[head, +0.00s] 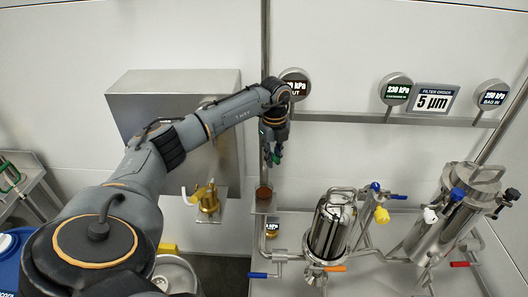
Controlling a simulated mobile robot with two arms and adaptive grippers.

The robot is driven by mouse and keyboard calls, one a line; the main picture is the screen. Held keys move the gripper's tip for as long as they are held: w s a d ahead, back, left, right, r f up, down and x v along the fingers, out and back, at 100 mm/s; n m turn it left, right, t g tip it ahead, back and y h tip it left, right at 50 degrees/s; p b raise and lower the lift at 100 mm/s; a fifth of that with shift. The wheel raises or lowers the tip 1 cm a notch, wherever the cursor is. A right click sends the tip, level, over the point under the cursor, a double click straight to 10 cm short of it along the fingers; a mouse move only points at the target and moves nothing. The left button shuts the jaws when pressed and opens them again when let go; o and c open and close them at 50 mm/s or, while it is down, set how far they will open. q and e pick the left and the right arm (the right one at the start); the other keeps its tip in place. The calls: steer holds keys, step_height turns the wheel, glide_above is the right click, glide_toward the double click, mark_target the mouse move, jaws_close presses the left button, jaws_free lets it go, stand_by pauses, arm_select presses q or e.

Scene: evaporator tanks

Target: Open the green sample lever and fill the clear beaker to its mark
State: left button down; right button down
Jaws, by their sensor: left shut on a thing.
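My left gripper (271,157) hangs fingers-down in front of the vertical pipe, near the middle of the view. It is shut on the green sample lever (276,158), of which only a small green part shows between and beside the dark fingers. The clear beaker (264,192) stands upright just below the gripper on a small metal shelf (264,207). Reddish-brown liquid shows in the beaker. Its mark is too small to make out. The sample outlet is hidden behind the gripper. My right gripper is not in view.
A steel filter housing (328,230) and a larger bag housing (455,215) stand at right, with blue, yellow, orange and red valve handles around them. A brass valve (208,198) is left of the beaker. Gauges and a "5 µm" sign (433,101) sit on the wall rail.

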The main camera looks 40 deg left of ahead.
arm_select(q)
steer(key=shift+w+r+n, duration=0.15)
steer(key=shift+w+n, duration=0.05)
steer(key=shift+n, duration=0.3)
steer(key=s+m, duration=0.1)
steer(key=m, duration=0.1)
steer(key=s+a+m, duration=0.1)
steer(key=m, duration=0.2)
steer(key=s+m, duration=0.1)
steer(key=m, duration=0.2)
steer(key=shift+a, duration=0.3)
steer(key=c, duration=1.2)
jaws_free()
step_height(320, 180, up, 12)
steer(key=shift+f, duration=0.1)
